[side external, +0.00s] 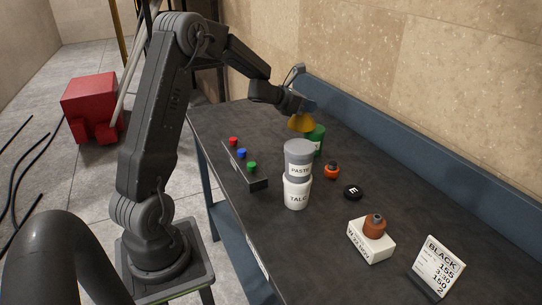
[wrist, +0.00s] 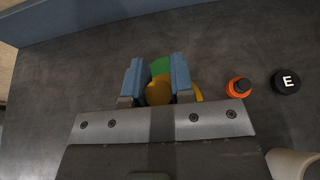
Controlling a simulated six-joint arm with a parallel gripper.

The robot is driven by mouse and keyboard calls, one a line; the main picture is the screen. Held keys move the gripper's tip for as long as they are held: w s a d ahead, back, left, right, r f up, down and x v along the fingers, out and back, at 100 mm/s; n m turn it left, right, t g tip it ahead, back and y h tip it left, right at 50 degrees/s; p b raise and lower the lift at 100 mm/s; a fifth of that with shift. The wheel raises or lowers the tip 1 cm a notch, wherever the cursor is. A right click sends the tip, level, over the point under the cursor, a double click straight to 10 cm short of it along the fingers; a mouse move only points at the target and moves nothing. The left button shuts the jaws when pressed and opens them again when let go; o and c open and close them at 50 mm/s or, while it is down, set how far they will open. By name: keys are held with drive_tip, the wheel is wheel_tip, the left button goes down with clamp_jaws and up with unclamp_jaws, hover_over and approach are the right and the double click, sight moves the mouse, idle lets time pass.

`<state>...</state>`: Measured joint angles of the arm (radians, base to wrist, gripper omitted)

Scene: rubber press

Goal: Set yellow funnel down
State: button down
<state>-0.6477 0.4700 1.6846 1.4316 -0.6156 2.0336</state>
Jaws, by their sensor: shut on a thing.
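My gripper (side external: 305,107) is over the far part of the dark table. Its blue fingers (wrist: 156,80) are shut on the yellow funnel (side external: 300,124). In the wrist view, part of the funnel (wrist: 157,94) shows between the fingers and some yellow shows right of the right finger. A green container (side external: 317,139) stands right by the funnel, partly behind it in the side view. Its green (wrist: 160,66) also shows between the fingertips in the wrist view. I cannot tell whether the funnel touches the container or the table.
A grey PASTE tub (side external: 298,155) stands on a white TALC tub (side external: 296,194). An orange-red pot (side external: 332,171) and a black disc marked E (side external: 352,192) are nearby. A button box (side external: 258,180), a white block (side external: 370,245) and a BLACK sign (side external: 438,268) also occupy the table.

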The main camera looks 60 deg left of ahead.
drive_tip(key=s+a+f, duration=0.3)
drive_tip(key=s+a, duration=0.1)
drive_tip(key=s, duration=0.4)
drive_tip(key=shift+h, duration=0.3)
drive_tip(key=shift+s+f, duration=0.2)
drive_tip(key=shift+f, duration=1.8)
drive_tip(key=shift+s+f, duration=0.2)
drive_tip(key=shift+f, duration=1.8)
drive_tip(key=shift+f, duration=0.1)
drive_tip(key=c, duration=1)
unclamp_jaws()
